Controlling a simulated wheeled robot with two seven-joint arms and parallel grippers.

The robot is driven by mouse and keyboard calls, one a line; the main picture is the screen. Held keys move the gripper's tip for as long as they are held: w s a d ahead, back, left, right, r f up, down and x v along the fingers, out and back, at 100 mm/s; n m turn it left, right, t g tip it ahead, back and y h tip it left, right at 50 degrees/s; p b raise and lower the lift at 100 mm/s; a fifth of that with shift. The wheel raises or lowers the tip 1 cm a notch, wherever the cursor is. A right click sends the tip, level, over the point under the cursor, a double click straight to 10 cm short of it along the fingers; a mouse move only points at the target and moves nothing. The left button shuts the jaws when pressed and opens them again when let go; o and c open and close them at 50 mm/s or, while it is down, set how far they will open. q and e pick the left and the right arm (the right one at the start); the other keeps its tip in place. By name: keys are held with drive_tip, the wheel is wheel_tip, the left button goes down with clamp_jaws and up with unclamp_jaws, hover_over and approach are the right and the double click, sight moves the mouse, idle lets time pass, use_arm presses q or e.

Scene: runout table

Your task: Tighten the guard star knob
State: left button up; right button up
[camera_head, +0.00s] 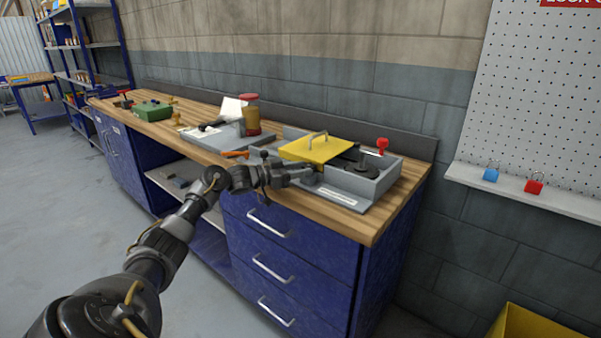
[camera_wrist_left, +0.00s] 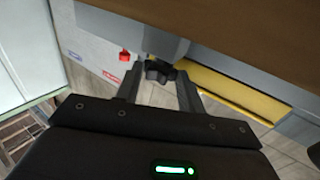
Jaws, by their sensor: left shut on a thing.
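The dark star knob (camera_wrist_left: 158,72) sits between the two fingers of my left gripper in the left wrist view, beside a grey housing. My left gripper (camera_head: 300,173) is shut on it at the front of the grey machine box (camera_head: 345,198), and it also shows in the left wrist view (camera_wrist_left: 157,88). In the head view the gripper largely hides the knob. The yellow guard (camera_head: 312,150) with its arched handle covers the left part of the box, and its yellow edge shows in the left wrist view (camera_wrist_left: 235,92). My right gripper is not in view.
A red knob (camera_head: 382,144) stands at the box's back right. A grey plate (camera_head: 213,139), an amber jar with a red lid (camera_head: 251,115) and a green box (camera_head: 152,110) are left along the wooden bench (camera_head: 383,217). Blue (camera_head: 491,174) and red (camera_head: 534,186) padlocks are on the right shelf.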

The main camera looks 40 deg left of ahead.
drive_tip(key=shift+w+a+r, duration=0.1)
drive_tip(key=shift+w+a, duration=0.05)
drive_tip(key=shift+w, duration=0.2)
use_arm(q)
drive_tip(key=o, duration=1)
drive_tip(key=shift+c, duration=0.2)
drive_tip(key=shift+s+a+f, duration=0.1)
drive_tip(key=shift+s+a, duration=0.15)
drive_tip(key=shift+s, duration=0.1)
drive_tip(key=b+v, duration=0.1)
drive_tip(key=v, duration=0.9)
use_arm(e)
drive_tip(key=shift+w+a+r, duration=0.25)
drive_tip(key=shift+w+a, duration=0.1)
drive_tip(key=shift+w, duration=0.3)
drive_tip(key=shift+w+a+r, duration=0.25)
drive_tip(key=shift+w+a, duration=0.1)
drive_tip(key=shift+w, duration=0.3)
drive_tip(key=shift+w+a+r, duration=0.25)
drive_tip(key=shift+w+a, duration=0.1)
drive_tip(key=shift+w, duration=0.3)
use_arm(q)
drive_tip(key=shift+w, duration=0.1)
